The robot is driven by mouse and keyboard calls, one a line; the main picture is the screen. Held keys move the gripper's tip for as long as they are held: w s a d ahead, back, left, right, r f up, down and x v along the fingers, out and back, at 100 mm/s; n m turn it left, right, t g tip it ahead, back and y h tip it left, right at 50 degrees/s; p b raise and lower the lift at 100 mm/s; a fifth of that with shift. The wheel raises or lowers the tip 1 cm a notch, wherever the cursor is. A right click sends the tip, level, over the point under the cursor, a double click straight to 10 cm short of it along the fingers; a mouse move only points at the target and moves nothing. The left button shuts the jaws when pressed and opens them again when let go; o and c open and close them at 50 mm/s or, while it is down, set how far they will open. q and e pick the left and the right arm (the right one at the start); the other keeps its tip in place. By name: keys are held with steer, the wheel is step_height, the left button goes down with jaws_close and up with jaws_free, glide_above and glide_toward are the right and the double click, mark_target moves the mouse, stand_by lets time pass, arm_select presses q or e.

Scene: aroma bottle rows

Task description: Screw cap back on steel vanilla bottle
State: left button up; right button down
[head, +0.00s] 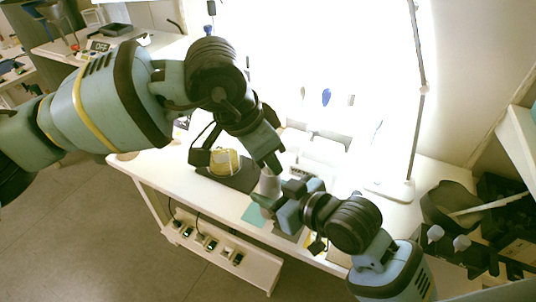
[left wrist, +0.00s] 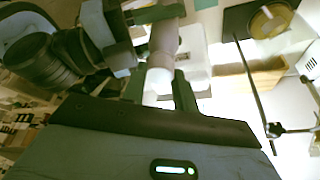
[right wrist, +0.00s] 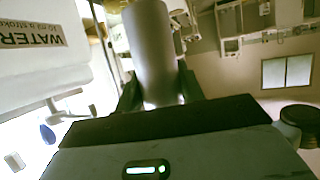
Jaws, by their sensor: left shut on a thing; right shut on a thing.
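The steel bottle (right wrist: 150,45) is a plain grey cylinder between the fingers of my right gripper (right wrist: 158,92) in the right wrist view. It shows small and grey in the head view (head: 270,184), between my two grippers. My left gripper (left wrist: 160,92) is shut on the white cap (left wrist: 159,78), at the end of the bottle's pinkish-grey body (left wrist: 164,38). Cap and bottle look in line and touching; the thread is hidden. In the head view my left gripper (head: 268,165) comes from above and my right gripper (head: 272,202) from the lower right. No vanilla label is readable.
A yellow round object (head: 226,161) sits on a dark mat (head: 241,180) on the white table (head: 150,172). A teal mat (head: 254,216) lies near the front edge. A lamp stand (head: 398,190) and black bins (head: 505,215) are on the right. A WATER label (right wrist: 32,35) shows close by.

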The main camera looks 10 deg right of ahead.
arm_select(q)
steer(key=shift+m, duration=0.3)
steer(key=o, duration=0.9)
steer(key=shift+o, duration=0.2)
steer(key=shift+r, duration=0.15)
steer(key=shift+r, duration=2.2)
steer(key=shift+c, duration=0.4)
